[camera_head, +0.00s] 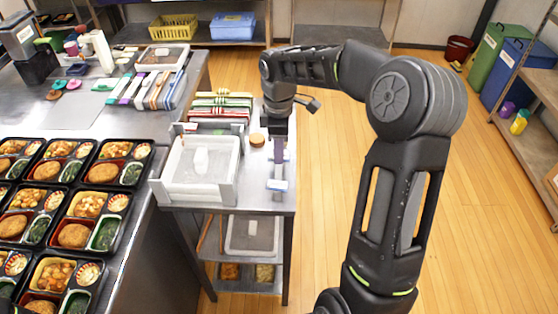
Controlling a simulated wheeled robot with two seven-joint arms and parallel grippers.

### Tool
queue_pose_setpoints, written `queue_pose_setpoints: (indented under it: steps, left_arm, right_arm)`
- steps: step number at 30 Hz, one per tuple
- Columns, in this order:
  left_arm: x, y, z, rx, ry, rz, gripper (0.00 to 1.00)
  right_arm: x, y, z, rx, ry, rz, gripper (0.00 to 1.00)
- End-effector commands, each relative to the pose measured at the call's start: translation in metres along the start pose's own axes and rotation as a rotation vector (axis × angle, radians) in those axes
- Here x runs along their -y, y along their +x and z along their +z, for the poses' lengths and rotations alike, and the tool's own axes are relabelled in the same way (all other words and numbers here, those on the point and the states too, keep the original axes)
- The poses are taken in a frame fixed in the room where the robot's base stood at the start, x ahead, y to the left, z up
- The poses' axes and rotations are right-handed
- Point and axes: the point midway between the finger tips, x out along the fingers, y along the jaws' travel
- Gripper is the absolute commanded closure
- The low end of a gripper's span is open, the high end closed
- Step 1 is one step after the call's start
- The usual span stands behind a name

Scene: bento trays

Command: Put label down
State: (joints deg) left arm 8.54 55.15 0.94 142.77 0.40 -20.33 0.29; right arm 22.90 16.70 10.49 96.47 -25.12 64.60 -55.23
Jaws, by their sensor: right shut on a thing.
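My right gripper (277,134) points down over the right side of the small metal table (256,195). It is shut on the label, which is too small and too covered by the gripper to make out clearly. A narrow purple-grey strip (279,152) shows just below the fingers, and a small white and blue item (277,184) lies on the table nearer to me. I cannot tell whether the strip is part of the held label or touches the table. My left gripper is not in view.
A white bin (168,190) stands on the small table, with a rack of upright boards (220,103) behind it and a round brown item (257,140) beside it. Filled bento trays (120,163) cover the left counter. The wooden floor at right is clear.

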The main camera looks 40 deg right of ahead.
Motion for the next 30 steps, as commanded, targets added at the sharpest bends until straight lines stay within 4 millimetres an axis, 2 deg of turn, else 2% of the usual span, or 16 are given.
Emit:
queue_pose_setpoints:
  steps: [4, 9, 30]
  left_arm:
    - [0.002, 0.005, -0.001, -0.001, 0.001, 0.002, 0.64]
    - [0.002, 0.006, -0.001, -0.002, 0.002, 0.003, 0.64]
    - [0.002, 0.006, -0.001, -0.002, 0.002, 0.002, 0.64]
  right_arm:
    - [-0.001, -0.028, -0.001, -0.002, 0.000, 0.003, 1.00]
    - [0.000, -0.048, 0.000, 0.000, -0.001, 0.001, 1.00]
    - [0.000, -0.050, -0.001, 0.000, 0.003, -0.001, 1.00]
